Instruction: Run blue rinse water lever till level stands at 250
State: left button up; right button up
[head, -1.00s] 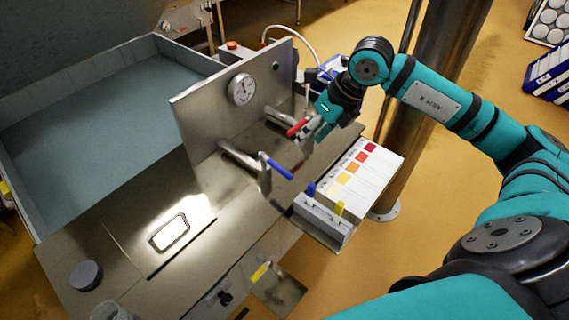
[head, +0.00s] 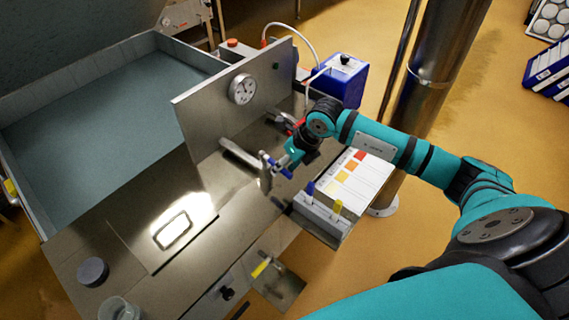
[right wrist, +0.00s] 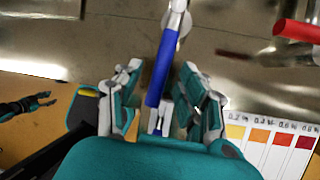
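The blue lever (head: 280,168) sits on a steel tap (head: 240,154) at the front of the upright panel. In the right wrist view the blue lever (right wrist: 160,70) stands between the spread fingers of my right gripper (right wrist: 162,95), with gaps on both sides. In the head view my right gripper (head: 286,158) is at the blue lever and partly hides it. No water level or 250 mark can be read.
A red lever (right wrist: 298,30) is close by on the right. A colour chart (head: 365,175) and a grey holder with blue and yellow pieces (head: 320,213) stand beside the gripper. A round dial (head: 242,88) is on the panel.

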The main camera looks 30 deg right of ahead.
grip_shut()
dwell(0.5)
